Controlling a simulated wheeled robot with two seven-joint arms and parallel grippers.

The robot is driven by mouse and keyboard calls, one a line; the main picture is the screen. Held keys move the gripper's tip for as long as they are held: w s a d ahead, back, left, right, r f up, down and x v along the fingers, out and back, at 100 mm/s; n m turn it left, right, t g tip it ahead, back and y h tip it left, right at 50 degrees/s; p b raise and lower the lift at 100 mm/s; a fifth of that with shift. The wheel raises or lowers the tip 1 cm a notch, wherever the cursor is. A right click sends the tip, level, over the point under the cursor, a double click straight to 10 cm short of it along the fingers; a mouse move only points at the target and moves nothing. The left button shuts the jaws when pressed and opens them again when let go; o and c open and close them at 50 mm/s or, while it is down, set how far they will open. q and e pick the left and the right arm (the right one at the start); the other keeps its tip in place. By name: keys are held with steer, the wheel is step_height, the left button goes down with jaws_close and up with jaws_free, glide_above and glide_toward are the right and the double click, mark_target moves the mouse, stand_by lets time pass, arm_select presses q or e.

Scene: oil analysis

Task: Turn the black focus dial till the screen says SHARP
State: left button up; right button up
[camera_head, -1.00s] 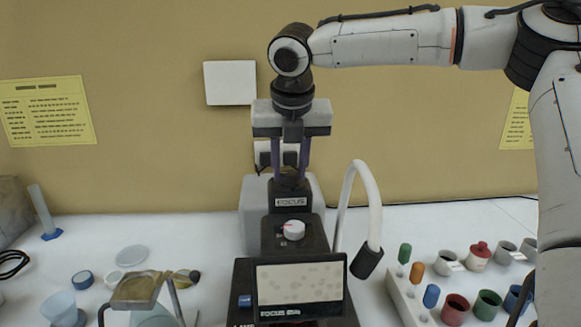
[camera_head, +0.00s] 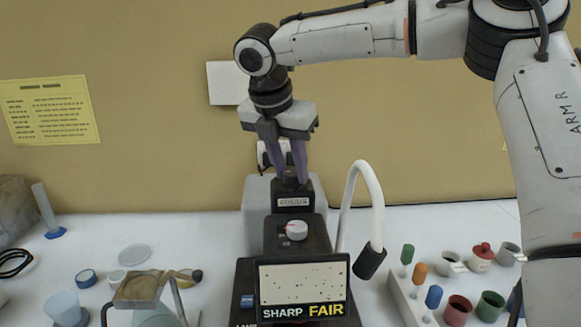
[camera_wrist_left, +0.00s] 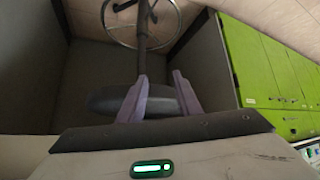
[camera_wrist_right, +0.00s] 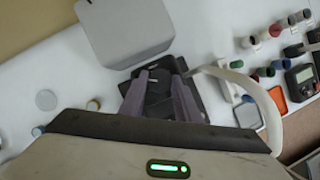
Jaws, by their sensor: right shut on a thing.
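The black focus dial (camera_wrist_right: 158,90) sits on top of the black instrument (camera_head: 268,268), above a label reading FOCUS. My right gripper (camera_head: 289,176) reaches down from above and is shut on the dial, its purple fingers on either side. The fingers hide part of the dial in the head view. The screen (camera_head: 303,283) on the instrument's front shows small crisp dark specks and reads SHARP FAIR, with FAIR in yellow. My left gripper (camera_wrist_left: 160,78) is open and empty, away from the bench and outside the head view.
A white knob (camera_head: 296,230) with a red mark is below the dial. A white curved lamp arm (camera_head: 368,190) rises close on the right. A funnel stand (camera_head: 140,290) and small dishes are at left.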

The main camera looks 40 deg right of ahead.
stand_by(0.3)
steer(key=o, duration=1)
steer(key=shift+o, duration=0.2)
steer(key=v, duration=1)
steer(key=shift+r, duration=0.25)
steer(key=shift+f, duration=0.1)
